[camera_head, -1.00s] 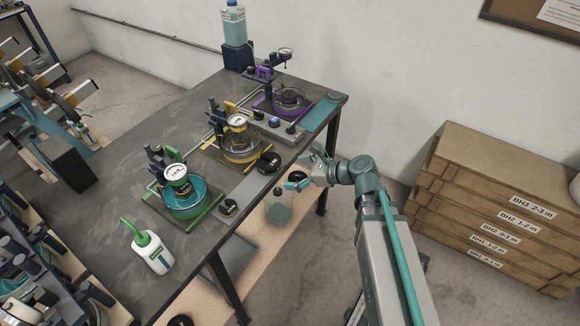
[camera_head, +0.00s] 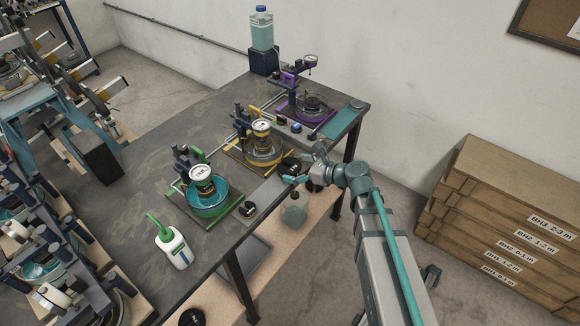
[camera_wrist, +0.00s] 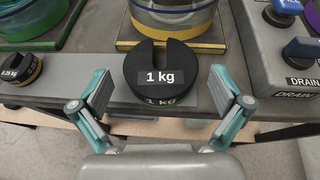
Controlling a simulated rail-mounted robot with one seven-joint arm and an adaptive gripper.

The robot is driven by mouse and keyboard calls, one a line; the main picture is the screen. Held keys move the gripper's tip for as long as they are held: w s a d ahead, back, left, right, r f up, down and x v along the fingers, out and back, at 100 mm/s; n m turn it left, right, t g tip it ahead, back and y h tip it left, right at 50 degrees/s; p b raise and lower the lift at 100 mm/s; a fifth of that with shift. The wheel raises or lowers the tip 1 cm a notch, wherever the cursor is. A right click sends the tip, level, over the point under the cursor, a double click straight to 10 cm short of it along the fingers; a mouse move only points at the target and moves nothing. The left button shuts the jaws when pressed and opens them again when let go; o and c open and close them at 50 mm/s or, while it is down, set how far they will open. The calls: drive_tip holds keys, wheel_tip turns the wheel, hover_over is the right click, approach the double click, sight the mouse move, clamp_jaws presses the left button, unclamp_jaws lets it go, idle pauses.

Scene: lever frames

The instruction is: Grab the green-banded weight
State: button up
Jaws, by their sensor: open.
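A black slotted weight marked 1 kg (camera_wrist: 161,68) lies on a grey strip at the table edge, centred in the wrist view. A thin green trace shows low on its side; most of any band is hidden from above. In the head view this weight (camera_head: 290,165) is just left of my gripper (camera_head: 303,172). In the wrist view my gripper (camera_wrist: 160,92) is open, one teal-backed finger to each side of the weight's near part, with visible gaps. A smaller weight marked 0.25 kg (camera_wrist: 20,70), with a yellow-orange band, lies to the left.
A yellow-ringed dish (camera_wrist: 175,25) stands right behind the 1 kg weight. A grey panel with blue knobs (camera_wrist: 285,70) is close on the right. A green dish unit (camera_head: 208,205) and white squeeze bottle (camera_head: 174,248) stand farther left on the table (camera_head: 140,205).

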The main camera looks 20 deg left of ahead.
drive_tip(key=x, duration=0.2)
drive_tip(key=shift+w+a+f, duration=0.1)
drive_tip(key=shift+w+a, duration=0.05)
drive_tip(key=shift+a, duration=0.1)
drive_tip(key=c, duration=1.7)
drive_tip(key=shift+r, duration=0.2)
